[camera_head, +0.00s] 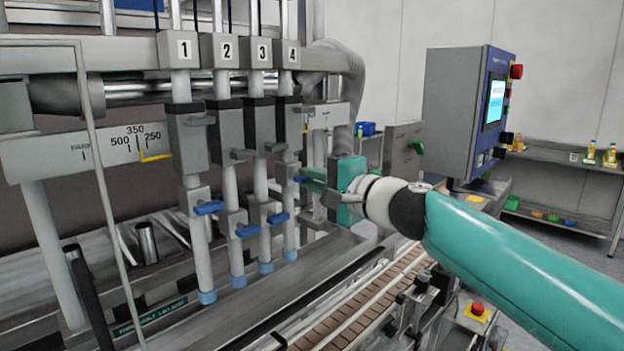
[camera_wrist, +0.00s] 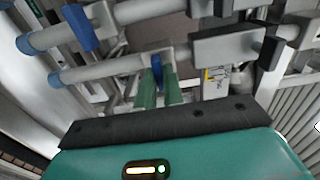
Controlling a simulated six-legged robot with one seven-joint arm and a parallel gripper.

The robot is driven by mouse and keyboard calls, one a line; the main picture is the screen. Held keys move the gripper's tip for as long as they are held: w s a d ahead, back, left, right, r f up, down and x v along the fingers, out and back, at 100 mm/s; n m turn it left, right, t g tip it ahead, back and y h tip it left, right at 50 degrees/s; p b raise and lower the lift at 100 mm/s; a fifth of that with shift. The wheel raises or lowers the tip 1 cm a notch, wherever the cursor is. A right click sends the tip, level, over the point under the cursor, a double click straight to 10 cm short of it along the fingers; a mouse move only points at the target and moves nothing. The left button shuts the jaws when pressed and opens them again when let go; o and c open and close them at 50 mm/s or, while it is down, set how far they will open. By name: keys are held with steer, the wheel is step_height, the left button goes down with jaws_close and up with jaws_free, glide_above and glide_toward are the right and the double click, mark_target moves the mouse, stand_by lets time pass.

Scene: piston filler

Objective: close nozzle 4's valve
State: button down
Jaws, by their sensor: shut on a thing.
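Nozzle 4 (camera_head: 291,233) is the rightmost of the upright nozzles, under the "4" plate (camera_head: 291,54). Its small blue valve handle (camera_head: 301,179) sticks out from a grey valve body (camera_head: 288,172). My gripper (camera_head: 309,183) reaches it from the right, and its green fingers are shut on the handle. In the wrist view the blue handle (camera_wrist: 156,68) sits between the two fingers (camera_wrist: 158,88) and lies across the pipe. The fingers hide part of the handle.
Nozzles 1 to 3 stand to the left with blue handles (camera_head: 209,208) (camera_head: 249,230) (camera_head: 278,218) across their pipes. A neighbouring handle (camera_wrist: 78,27) shows in the wrist view. A conveyor (camera_head: 350,312) runs below my arm. A control box (camera_head: 465,112) stands at right.

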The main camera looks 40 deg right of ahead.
steer(key=shift+d, duration=0.1)
stand_by(0.4)
steer(key=c, duration=1.5)
jaws_free()
steer(key=shift+s, duration=0.2)
steer(key=shift+w, duration=0.2)
steer(key=s, duration=1.3)
steer(key=shift+s+d, duration=0.1)
steer(key=shift+s, duration=0.3)
steer(key=shift+s, duration=0.1)
